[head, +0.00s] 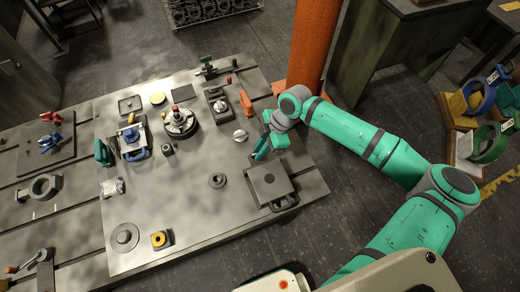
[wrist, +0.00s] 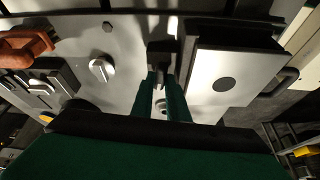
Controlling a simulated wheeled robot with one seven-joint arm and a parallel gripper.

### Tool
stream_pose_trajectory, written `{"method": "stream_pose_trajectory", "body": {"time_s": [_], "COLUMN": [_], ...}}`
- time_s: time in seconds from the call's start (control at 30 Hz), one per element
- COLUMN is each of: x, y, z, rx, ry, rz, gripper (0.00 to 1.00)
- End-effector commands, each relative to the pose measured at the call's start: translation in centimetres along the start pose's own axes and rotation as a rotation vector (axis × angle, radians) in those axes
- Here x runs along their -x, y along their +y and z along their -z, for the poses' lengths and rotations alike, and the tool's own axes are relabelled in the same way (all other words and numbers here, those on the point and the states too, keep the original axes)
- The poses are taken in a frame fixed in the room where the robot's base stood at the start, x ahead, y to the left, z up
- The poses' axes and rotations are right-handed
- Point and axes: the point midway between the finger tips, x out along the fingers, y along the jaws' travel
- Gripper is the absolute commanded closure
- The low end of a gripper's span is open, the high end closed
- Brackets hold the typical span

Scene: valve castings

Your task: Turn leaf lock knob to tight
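A round pale knob (head: 240,135) with a raised bar stands on the metal table, up-left of my gripper (head: 260,152) in the head view. In the wrist view this knob (wrist: 101,69) is left of my green fingers (wrist: 160,82), apart from them, its bar tilted. I cannot tell whether it is the leaf lock knob. A small dark block (wrist: 160,50) shows at my fingertips, beside the grey box. A narrow gap shows between the fingers. Whether they touch or grip the dark block is unclear. No tight marking is readable.
A flat grey box (head: 264,180) with a dark disc and side handle is close to the gripper, at right in the wrist view. An orange clamp (head: 246,102) stands above the knob. A dark ring (head: 217,180) lies on the table. Bare tabletop (head: 180,205) is to the left.

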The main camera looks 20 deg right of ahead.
Motion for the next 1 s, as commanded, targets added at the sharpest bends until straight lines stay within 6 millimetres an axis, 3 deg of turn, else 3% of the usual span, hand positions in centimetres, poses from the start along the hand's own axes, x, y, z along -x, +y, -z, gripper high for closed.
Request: {"method": "stream_pose_trajectory", "body": {"time_s": [0.47, 1.0], "x": [0.00, -0.03], "y": [-0.24, -0.56], "z": [0.04, 0.26], "rx": [-0.129, -0.582], "ry": [0.002, 0.003], "rz": [-0.052, -0.241], "gripper": [1.00, 1.00]}}
